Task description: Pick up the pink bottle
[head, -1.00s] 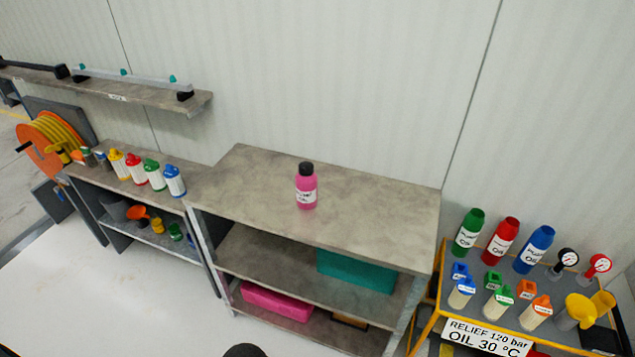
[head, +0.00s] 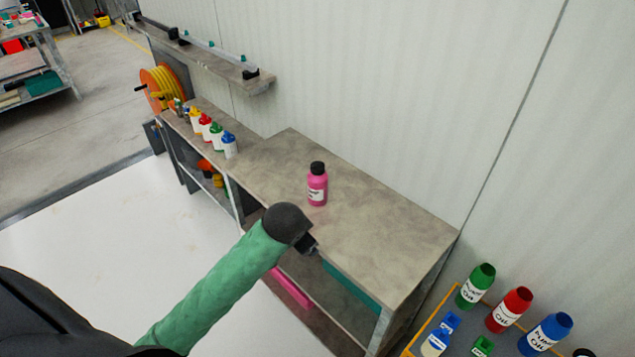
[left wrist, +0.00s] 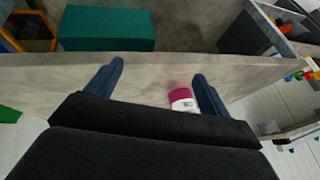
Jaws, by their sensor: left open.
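The pink bottle (head: 317,188) with a black cap and white label stands upright on the grey top of the shelf unit (head: 385,235). My left gripper (head: 308,244) is at the front edge of that top, nearer to me than the bottle and apart from it. The bottle (left wrist: 180,95) shows there beside the right-hand finger, partly hidden by the gripper body. My right gripper is not in view.
A teal box (head: 350,287) and a pink box (head: 291,288) lie on the lower shelves. Oil bottles (head: 508,309) stand on a cart at lower right. The top around the pink bottle is clear.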

